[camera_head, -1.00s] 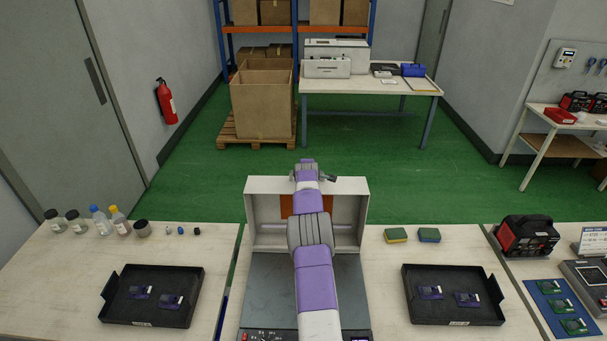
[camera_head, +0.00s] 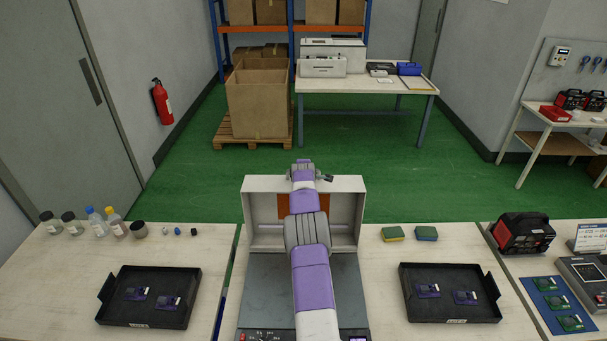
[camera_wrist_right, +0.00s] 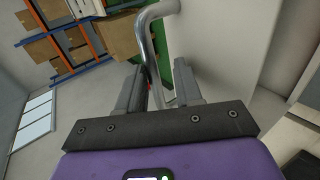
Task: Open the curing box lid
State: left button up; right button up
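The curing box (camera_head: 268,285) stands in the middle of the bench, with a dark grey top surface and controls on its front edge. Its white lid (camera_head: 353,208) stands upright at the back, its inner side with an orange panel (camera_head: 284,206) facing me. My right arm reaches across the box to the lid's top edge and hides part of both. My right gripper (camera_wrist_right: 160,82) is open, its fingers apart. The lid's metal bar handle (camera_wrist_right: 152,38) passes between the fingers, close to the left one in the wrist view. My left gripper is out of view.
A black tray (camera_head: 112,318) with purple parts lies to the left, another black tray (camera_head: 411,310) to the right. Bottles (camera_head: 95,222) stand at the back left; two sponges (camera_head: 426,233) lie right of the lid. Green floor is clear behind the bench.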

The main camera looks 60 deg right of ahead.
jog(key=shift+b+v, duration=0.9)
jog(key=shift+v, duration=2.85)
jog(key=shift+s+f, duration=0.1)
